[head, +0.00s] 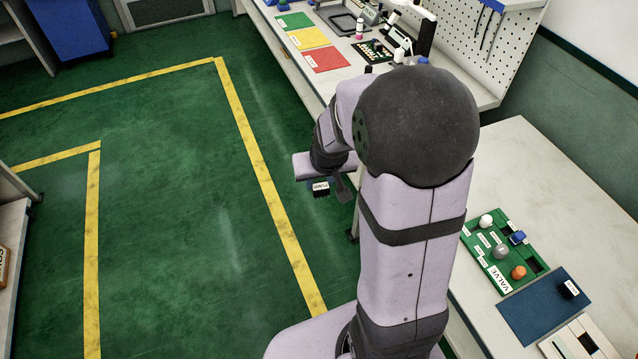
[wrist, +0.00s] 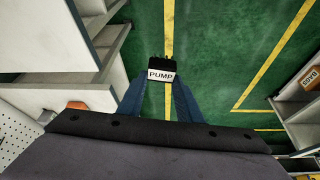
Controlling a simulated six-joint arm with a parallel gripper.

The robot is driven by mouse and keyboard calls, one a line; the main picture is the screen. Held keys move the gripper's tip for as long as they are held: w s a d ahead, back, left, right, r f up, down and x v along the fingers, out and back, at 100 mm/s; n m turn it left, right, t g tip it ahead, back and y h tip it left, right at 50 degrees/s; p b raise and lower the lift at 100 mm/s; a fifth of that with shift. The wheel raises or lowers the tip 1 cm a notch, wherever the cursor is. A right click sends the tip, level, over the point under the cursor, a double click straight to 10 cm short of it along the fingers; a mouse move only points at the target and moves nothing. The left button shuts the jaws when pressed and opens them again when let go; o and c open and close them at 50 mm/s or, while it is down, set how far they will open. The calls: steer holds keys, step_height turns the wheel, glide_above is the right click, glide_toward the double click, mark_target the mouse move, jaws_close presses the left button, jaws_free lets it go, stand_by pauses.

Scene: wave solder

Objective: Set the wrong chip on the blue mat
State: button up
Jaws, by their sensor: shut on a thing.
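My gripper (wrist: 162,84) is shut on a black chip (wrist: 162,70) with a white label reading PUMP. The chip also shows in the head view (head: 320,188), held out over the green floor. The blue mat (head: 532,312) lies on the right-hand table. A small black chip (head: 568,289) with a white label, too small to read, sits near its right edge. A green board (head: 479,262) labelled VALVE lies just behind the mat, carrying white, grey, orange and blue parts and dark spots. My gripper is well to the left of the mat.
A back bench (head: 364,88) holds green, yellow and red mats, a dark board and a microscope-like device. A pale tray (head: 577,345) lies in front of the blue mat, partly cut off. My arm stands between the held chip and the right table. The mat's left part is clear.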

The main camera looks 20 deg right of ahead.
steer(key=s+d+f+m+g+h+b, duration=0.1)
steer(key=s+d+f+m+h, duration=0.3)
steer(key=s+d, duration=0.75)
steer(key=s+d+f+m+g+y+b, duration=0.15)
steer(key=s+d+m, duration=0.5)
steer(key=d, duration=0.95)
steer(key=s+d+b, duration=0.1)
steer(key=s+d, duration=0.2)
steer(key=s, duration=0.6)
steer(key=s+d+f+m+b, duration=0.1)
steer(key=s+d, duration=0.2)
steer(key=s, duration=0.6)
steer(key=s+d+h+b, duration=0.1)
steer(key=s+d, duration=0.2)
steer(key=s, duration=0.6)
steer(key=shift+s+d+f, duration=0.25)
steer(key=shift+s, duration=0.05)
steer(key=shift+m+g, duration=0.25)
steer(key=shift+f+b, duration=0.2)
steer(key=shift+b, duration=0.3)
step_height(320, 180, down, 6)
steer(key=b, duration=0.6)
steer(key=shift+r, duration=0.15)
